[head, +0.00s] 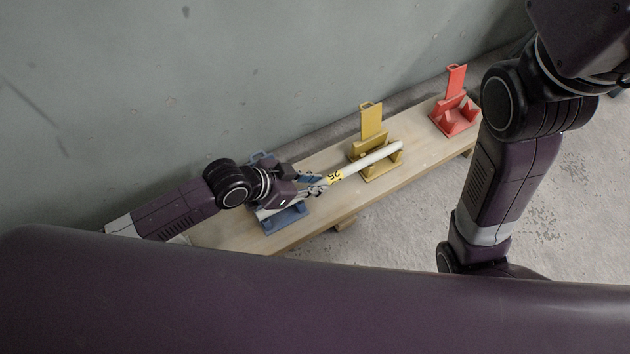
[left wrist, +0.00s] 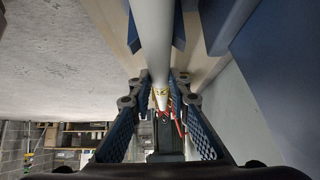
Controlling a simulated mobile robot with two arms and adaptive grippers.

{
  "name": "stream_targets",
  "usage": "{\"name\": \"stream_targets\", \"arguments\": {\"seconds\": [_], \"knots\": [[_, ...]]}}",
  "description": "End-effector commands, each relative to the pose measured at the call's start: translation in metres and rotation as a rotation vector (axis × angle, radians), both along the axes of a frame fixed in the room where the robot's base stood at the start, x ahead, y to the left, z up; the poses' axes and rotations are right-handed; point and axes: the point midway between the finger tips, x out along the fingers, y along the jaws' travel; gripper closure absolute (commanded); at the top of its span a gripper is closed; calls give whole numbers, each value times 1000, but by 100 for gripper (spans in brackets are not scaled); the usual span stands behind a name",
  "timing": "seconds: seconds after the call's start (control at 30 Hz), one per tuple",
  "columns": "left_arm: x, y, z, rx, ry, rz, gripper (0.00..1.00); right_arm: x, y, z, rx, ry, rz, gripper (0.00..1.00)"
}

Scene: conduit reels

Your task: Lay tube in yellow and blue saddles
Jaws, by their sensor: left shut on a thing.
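The white tube (head: 370,161) has a yellow band marked 25 and lies slantwise along the bench. Its far end is at the yellow saddle (head: 382,170), and its near part is over the blue saddle (head: 285,217). I cannot tell whether it rests fully in either. My left gripper (head: 314,187) is shut on the tube between the saddles, close to the blue one. In the left wrist view the tube (left wrist: 153,40) runs between the fingers (left wrist: 153,102), with blue saddle parts (left wrist: 178,28) beside it. My right arm shows, but its gripper is out of view.
A red saddle (head: 456,115) stands empty at the far end of the wooden bench (head: 420,160). A grey wall (head: 200,80) runs close behind the bench. Open concrete floor (head: 390,225) lies in front.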

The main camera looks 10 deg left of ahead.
Motion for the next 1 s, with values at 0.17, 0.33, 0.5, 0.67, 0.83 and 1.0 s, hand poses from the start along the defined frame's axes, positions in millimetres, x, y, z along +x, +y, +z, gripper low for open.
{"name": "stream_targets", "arguments": {"seconds": [0.17, 0.33, 0.5, 0.67, 0.83, 1.0], "knots": [[0, 0, 0, -1, -1, 0, 100, 0, 0, 0, 0, 0, 0, 52], [0, 0, 0, -1, -1, 0, 78, 0, 0, 0, 0, 0, 0, 52], [0, 0, 0, -1, -1, 0, 63, 0, 0, 0, 0, -1, 1, 52], [0, 0, 0, -1, -1, 0, 63, 0, 0, 0, 0, -2, 1, 52], [0, 0, 0, 0, 0, 0, 51, -1, 0, 0, 1, -2, 0, 52], [0, 0, 0, 0, 0, 0, 51, -1, 0, 0, 1, -2, 0, 52]]}}
